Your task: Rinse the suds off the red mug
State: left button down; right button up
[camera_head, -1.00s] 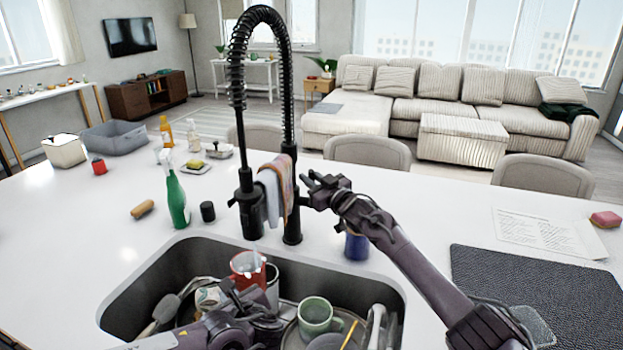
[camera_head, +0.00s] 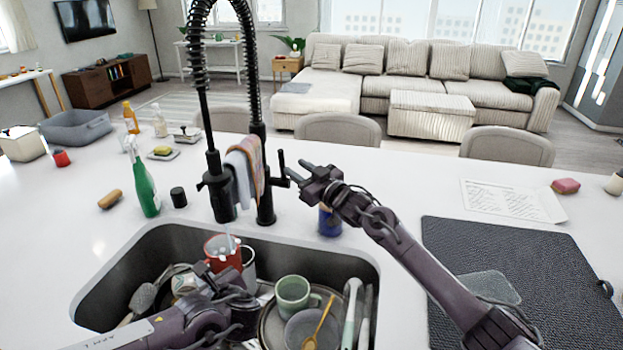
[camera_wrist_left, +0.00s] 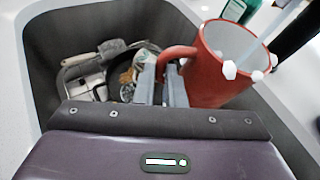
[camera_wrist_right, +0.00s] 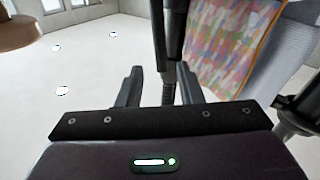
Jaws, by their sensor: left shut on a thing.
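The red mug (camera_head: 222,252) is held upright in the sink (camera_head: 120,270) under the black faucet (camera_head: 222,200). My left gripper (camera_head: 213,280) is shut on its handle, as the left wrist view shows (camera_wrist_left: 160,78). White suds blobs (camera_wrist_left: 229,69) sit on the mug's rim in that view. A thin pale stream of water (camera_head: 229,238) runs from the faucet head into the mug. My right gripper (camera_head: 302,172) is open beside the faucet lever (camera_head: 281,160). In the right wrist view a black faucet part (camera_wrist_right: 168,50) stands between or behind its fingers; contact is unclear.
The sink holds a green mug (camera_head: 292,292), a wooden spoon (camera_head: 318,325), plates and other dishes. A patterned cloth (camera_head: 257,165) hangs on the faucet. A green spray bottle (camera_head: 146,190), a dark cup (camera_head: 178,197) and a blue item (camera_head: 330,222) stand near the sink. A dark mat (camera_head: 530,270) lies right.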

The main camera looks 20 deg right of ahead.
jog(key=v, duration=0.4)
jog(key=shift+s+d+f, duration=0.1)
jog(key=shift+s, duration=0.2)
dwell(0.6)
